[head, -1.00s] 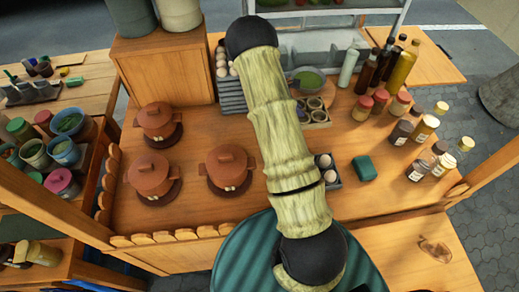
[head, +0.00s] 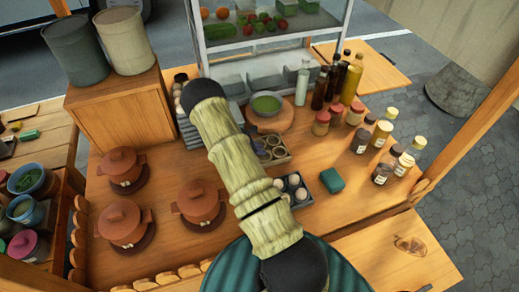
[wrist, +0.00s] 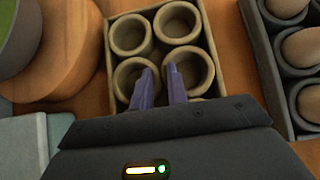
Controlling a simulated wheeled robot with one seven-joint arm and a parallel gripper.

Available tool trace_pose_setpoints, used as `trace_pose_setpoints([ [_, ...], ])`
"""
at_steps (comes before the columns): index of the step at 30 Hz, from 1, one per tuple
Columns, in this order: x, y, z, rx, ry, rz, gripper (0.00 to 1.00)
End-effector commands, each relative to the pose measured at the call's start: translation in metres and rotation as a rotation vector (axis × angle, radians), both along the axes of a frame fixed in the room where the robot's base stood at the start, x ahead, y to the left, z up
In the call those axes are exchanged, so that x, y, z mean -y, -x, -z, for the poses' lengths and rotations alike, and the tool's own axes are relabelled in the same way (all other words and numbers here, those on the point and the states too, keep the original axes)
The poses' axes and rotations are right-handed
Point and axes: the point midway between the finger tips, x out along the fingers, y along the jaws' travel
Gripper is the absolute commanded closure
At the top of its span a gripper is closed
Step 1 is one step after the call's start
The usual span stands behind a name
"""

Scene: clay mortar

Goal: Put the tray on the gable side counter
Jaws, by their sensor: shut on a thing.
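The tray (wrist: 217,24) is a small square tan one holding several round clay cups. In the head view it sits on the wooden counter beside my arm (head: 291,157), left of an egg tray. My gripper (wrist: 162,76) has two purple fingers, close together at the near side of the tray, between the two nearer cups. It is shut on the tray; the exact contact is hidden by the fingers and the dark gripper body. In the head view my arm hides most of the gripper. I cannot tell which counter is the gable side one.
A dark egg tray (wrist: 265,60) stands close on the right. Bottles (head: 349,85) and jars stand right, clay pots (head: 201,200) left.

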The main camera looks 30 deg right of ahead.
Motion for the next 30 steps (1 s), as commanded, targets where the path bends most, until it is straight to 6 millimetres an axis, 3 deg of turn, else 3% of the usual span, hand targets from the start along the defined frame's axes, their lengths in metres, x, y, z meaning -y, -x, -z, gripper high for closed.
trace_pose_setpoints([
  [9, 0.003, 0.002, 0.01, 0.001, 0.0, 0.006, 1.0],
  [10, 0.003, 0.002, 0.01, 0.001, -0.001, 0.006, 0.82],
  [13, 0.003, 0.002, 0.01, 0.0, 0.0, 0.006, 0.63],
  [23, 0.001, 0.001, 0.009, 0.001, 0.0, 0.004, 0.62],
  [30, -0.016, -0.005, -0.008, 0.004, 0.0, 0.002, 0.62],
])
